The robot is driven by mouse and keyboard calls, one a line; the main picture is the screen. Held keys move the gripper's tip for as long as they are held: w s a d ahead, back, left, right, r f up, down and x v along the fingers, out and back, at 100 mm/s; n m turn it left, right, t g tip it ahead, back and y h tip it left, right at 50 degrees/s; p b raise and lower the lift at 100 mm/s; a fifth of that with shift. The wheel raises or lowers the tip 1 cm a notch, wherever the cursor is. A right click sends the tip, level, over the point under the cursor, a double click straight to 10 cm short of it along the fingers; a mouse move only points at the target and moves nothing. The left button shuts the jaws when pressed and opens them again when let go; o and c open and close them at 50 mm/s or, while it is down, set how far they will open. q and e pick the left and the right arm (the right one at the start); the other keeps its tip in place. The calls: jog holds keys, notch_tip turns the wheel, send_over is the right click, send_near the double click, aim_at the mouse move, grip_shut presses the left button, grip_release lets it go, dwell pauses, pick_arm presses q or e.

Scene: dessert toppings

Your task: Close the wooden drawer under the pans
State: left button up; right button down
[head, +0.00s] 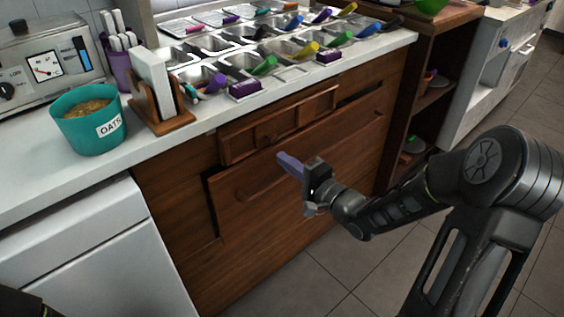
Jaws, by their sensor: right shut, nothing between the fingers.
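The wooden cabinet (160,190) under the pans has a small upper drawer front (240,145) and a larger wooden front (240,210) below it. Dark gaps show at the larger front's left edge and near its upper right, so it looks slightly proud of the cabinet. The small upper front also seems to stand out a little. My right gripper (288,162), with purple fingers, is shut and empty in front of the larger front; whether it touches the wood I cannot tell. My left gripper is not in view.
Metal pans (240,62) with coloured scoops sit in the white counter (30,185) above. A teal oats tub (88,125) and a wooden holder (163,120) stand near its front edge. Open shelves (425,100) are at right. The tiled floor (300,275) in front is clear.

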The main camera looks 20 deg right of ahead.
aim_at(274, 152)
jog(key=shift+x, duration=0.95)
jog(key=shift+w, duration=0.1)
jog(key=x, duration=0.3)
jog(key=shift+w+a, duration=0.1)
jog(key=shift+w, duration=0.2)
jog(key=shift+w+r, duration=0.15)
jog(key=shift+r, duration=0.05)
